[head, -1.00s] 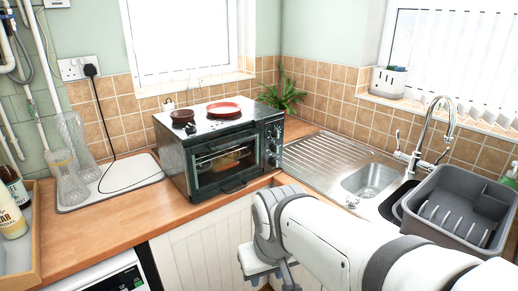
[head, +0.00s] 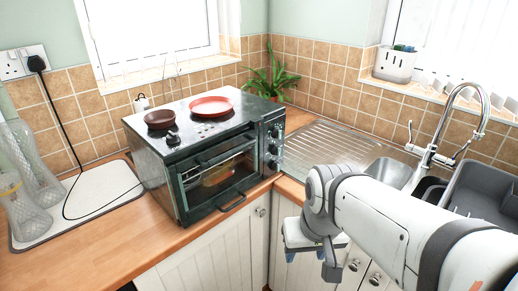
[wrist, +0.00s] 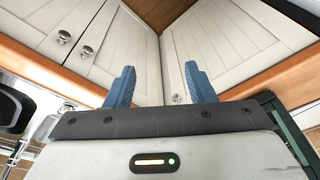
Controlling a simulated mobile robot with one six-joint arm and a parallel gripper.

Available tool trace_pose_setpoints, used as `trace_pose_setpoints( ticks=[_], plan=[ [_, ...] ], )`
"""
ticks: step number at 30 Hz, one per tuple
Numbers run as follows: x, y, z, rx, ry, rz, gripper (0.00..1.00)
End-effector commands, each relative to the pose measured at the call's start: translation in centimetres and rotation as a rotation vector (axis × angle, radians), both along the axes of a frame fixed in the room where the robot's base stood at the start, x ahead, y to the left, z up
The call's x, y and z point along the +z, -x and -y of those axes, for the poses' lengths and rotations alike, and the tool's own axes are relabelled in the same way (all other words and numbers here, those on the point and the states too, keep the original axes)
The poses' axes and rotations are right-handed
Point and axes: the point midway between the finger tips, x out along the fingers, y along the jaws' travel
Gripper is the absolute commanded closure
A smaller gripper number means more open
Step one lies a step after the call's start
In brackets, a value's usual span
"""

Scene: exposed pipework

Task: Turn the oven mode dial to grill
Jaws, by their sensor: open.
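The small dark oven (head: 205,155) stands on the wooden worktop in the corner. Its control panel (head: 273,146) is on the right of its front, with several round dials (head: 272,148) in a column. I cannot read their markings or tell which is the mode dial. My gripper (head: 306,257) is in front of the cabinets, below and to the right of the oven, apart from the dials. In the wrist view its two blue fingers (wrist: 160,85) are spread wide with nothing between them. The dials do not show in the wrist view.
A brown dish (head: 159,119) and a red plate (head: 211,106) sit on the oven. The sink drainer (head: 325,148) and tap (head: 455,115) are to the right. White cabinets (head: 205,250) stand below. Glass vases (head: 30,165) are at the left.

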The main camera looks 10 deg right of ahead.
Motion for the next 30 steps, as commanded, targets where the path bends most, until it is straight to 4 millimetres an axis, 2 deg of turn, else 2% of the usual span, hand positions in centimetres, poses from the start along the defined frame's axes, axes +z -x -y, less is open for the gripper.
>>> trace_pose_setpoints(
  ticks=[1,2,5,8,12,17,20,24,27,30],
  plan=[
    [-0.4,-0.3,1.9,-0.019,-0.041,-0.031,0.49],
    [-0.7,-0.5,2.3,-0.042,-0.075,-0.052,0.49],
    [-1.7,-1.4,0.7,-0.159,-0.232,-0.154,0.49],
    [-2.5,-3.2,-1.6,-0.315,-0.436,-0.278,0.49],
    [-2.9,-7.4,-4.2,-0.549,-0.742,-0.430,0.49],
    [-3.1,-14.1,-4.7,-0.822,-1.101,-0.550,0.49],
    [-3.7,-18.9,-3.2,-0.995,-1.331,-0.588,0.49],
    [-5.3,-25.0,0.9,-1.218,-1.631,-0.582,0.49],
    [-6.7,-28.0,4.2,-1.341,-1.797,-0.547,0.49],
    [-7.9,-29.9,6.9,-1.424,-1.912,-0.507,0.49]
  ],
)
